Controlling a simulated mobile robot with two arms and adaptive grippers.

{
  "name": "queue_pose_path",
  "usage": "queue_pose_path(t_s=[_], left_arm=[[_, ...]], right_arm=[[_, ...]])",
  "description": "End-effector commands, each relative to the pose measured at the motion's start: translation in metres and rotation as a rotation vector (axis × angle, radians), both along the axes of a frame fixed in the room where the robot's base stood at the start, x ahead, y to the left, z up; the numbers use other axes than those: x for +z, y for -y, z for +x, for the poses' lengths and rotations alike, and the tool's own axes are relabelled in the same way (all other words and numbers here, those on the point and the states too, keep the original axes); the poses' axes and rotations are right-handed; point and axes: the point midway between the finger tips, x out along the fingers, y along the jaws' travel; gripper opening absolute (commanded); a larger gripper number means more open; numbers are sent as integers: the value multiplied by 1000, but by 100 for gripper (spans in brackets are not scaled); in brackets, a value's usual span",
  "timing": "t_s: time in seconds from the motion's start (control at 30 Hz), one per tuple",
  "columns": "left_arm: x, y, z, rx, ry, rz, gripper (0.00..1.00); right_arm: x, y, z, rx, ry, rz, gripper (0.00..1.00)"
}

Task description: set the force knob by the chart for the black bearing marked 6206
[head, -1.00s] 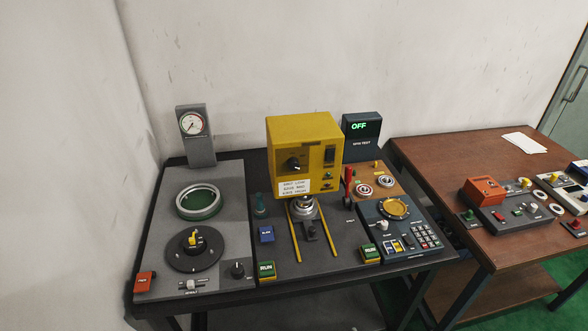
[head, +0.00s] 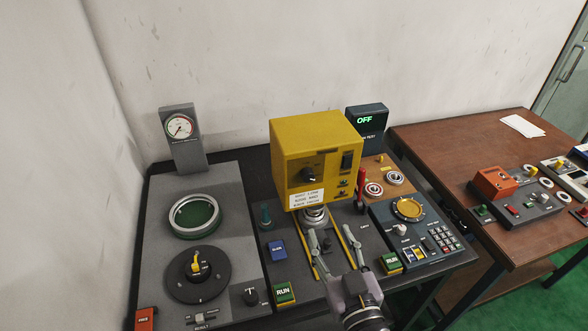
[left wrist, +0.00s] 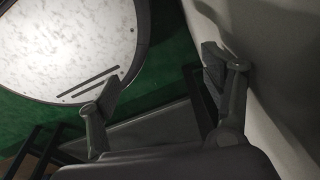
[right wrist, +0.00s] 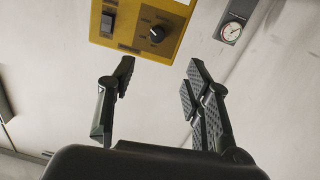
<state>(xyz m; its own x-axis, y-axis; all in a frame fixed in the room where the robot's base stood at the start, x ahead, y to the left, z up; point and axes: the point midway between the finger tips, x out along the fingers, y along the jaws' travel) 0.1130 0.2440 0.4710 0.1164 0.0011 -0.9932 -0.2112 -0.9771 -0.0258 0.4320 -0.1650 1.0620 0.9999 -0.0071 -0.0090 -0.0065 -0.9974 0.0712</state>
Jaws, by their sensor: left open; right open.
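The force knob (head: 309,174) is a black dial on the front of the yellow press head (head: 316,133). A white chart label (head: 307,198) hangs below it, with three small lines that seem to end in LOW, MED and HIGH. The knob also shows in the right wrist view (right wrist: 157,34), beyond the fingertips. My right gripper (head: 332,234) is open and empty, below and in front of the press head, apart from the knob. My left gripper (left wrist: 162,72) is open and empty, outside the head view. I cannot make out a black bearing marked 6206.
A red-handled lever (head: 361,186) stands right of the press head. Green RUN buttons (head: 284,292) and a blue button (head: 277,250) lie in front. A grey panel with a dial gauge (head: 179,127) is at left. A wooden table (head: 440,140) stands at right.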

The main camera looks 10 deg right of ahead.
Motion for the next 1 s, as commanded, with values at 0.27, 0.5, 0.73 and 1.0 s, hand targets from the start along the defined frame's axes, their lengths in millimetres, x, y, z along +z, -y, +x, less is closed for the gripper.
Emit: queue_pose_path(t_s=[0.27,0.5,0.73,1.0], left_arm=[[17,2,-22,-1,-31,-1,73],[37,16,-46,-3,-66,-16,73],[57,12,-20,-3,-28,-13,73],[69,9,-13,0,-17,-11,73]], right_arm=[[6,0,28,0,5,-4,46],[6,0,74,-1,4,-3,46],[5,1,121,0,3,-3,46],[1,1,161,-1,1,-2,46]])
